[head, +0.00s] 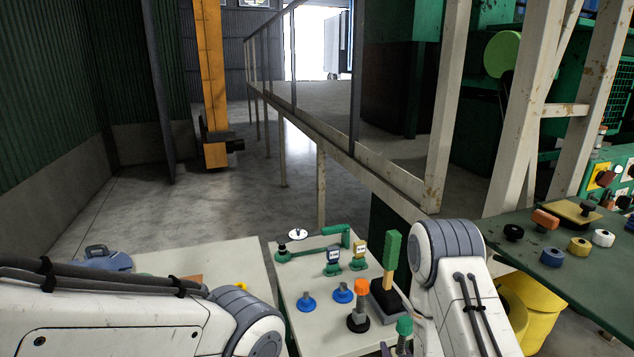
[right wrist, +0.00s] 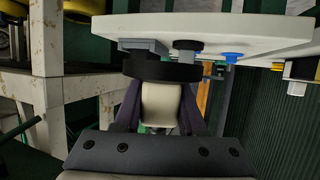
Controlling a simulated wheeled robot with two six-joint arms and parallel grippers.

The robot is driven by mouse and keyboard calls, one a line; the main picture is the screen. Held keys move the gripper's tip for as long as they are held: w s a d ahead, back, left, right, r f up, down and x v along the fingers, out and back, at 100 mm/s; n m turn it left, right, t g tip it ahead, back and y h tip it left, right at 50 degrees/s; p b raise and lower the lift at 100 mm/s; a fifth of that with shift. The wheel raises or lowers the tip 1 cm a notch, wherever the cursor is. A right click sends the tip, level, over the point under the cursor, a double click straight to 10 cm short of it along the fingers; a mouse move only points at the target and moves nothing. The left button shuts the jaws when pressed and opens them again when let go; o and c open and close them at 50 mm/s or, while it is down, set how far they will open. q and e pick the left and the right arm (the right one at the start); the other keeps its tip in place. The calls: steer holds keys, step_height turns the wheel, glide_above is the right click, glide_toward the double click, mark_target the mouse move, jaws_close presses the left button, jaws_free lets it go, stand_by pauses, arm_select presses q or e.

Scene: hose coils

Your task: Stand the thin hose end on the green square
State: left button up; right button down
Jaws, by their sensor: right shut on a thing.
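My right gripper (head: 405,335) is low at the right of the pale table in the head view, mostly hidden by my own arm. A green-topped piece (head: 403,326) shows beside it. In the right wrist view its dark fingers (right wrist: 160,115) are shut on a pale rounded piece (right wrist: 160,103), close by a black round base (right wrist: 165,70). I cannot tell whether this piece is the thin hose end. I cannot make out a green square. My left arm shows at the lower left, but its gripper is out of view.
The pale table (head: 290,285) holds an orange-capped post (head: 360,290), an upright green bar (head: 391,250) on a black base, blue knobs (head: 342,293) and a green pipe piece (head: 335,231). A dark green table (head: 540,275) with several knobs stands at right. Railings rise behind.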

steer(key=shift+s+d+r, duration=0.1)
steer(key=shift+s+d, duration=0.25)
steer(key=shift+s, duration=0.05)
steer(key=w+a, duration=0.2)
steer(key=w+a+n+y, duration=0.1)
steer(key=w+a, duration=0.2)
steer(key=w+a+y, duration=0.1)
steer(key=w+a, duration=0.2)
steer(key=shift+r+n, duration=0.3)
steer(key=shift+r, duration=0.1)
step_height(320, 180, up, 4)
steer(key=n+y, duration=0.2)
glide_above(315, 326)
steer(key=shift+g, duration=0.3)
steer(key=shift+f, duration=0.1)
step_height(315, 326, down, 9)
steer(key=shift+f+p, duration=0.15)
steer(key=shift+p, duration=0.95)
steer(key=shift+f, duration=0.15)
